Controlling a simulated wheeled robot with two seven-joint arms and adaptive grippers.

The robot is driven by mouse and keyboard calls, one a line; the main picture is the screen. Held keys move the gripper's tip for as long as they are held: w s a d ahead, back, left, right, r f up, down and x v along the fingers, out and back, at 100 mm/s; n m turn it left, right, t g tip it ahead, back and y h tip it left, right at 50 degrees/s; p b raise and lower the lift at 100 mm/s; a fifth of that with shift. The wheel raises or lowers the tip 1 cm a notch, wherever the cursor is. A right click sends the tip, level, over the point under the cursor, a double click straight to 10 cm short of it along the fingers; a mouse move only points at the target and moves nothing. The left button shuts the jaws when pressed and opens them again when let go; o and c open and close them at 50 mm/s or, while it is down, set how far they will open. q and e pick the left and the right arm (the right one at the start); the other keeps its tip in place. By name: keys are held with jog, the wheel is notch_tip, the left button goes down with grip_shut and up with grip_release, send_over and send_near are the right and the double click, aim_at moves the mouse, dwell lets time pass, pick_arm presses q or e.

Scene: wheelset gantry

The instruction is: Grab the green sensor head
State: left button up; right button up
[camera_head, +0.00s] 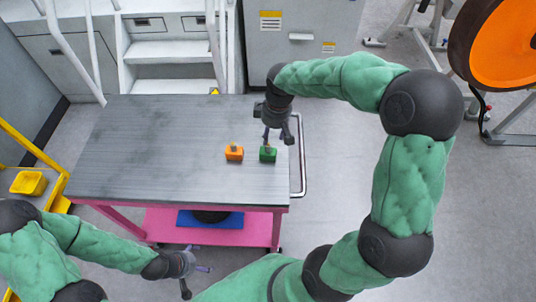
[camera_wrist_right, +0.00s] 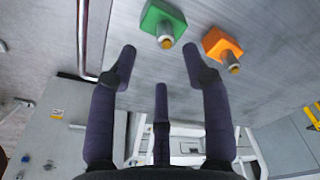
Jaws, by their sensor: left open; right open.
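The green sensor head (camera_head: 268,155) is a small green block with a short metal stub on top. It sits on the grey table top (camera_head: 150,150) near the right edge. My right gripper (camera_head: 277,135) is open and empty, just above and behind it. In the right wrist view the green sensor head (camera_wrist_right: 160,22) lies beyond the spread fingers of the right gripper (camera_wrist_right: 160,65), apart from them. An orange sensor head (camera_head: 234,153) sits just left of the green one; it also shows in the wrist view (camera_wrist_right: 222,45). My left gripper (camera_head: 186,268) is open and empty, low in front of the table.
The table has pink legs and a pink lower shelf (camera_head: 165,226) with a blue item (camera_head: 190,219). A metal rail (camera_head: 299,155) runs along its right side. White steps (camera_head: 170,52) stand behind. A yellow bin (camera_head: 28,183) is at left. The table's left half is clear.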

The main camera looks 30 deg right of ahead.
aim_at(268, 151)
jog(key=shift+w+f, duration=0.1)
jog(key=shift+f, duration=0.7)
jog(key=f+b, duration=0.1)
jog(key=f, duration=0.1)
jog(key=a+f+b, duration=0.1)
jog(key=f, duration=0.1)
jog(key=shift+w+f, duration=0.2)
jog(key=shift+f, duration=0.45)
jog(key=shift+r, duration=0.1)
grip_shut()
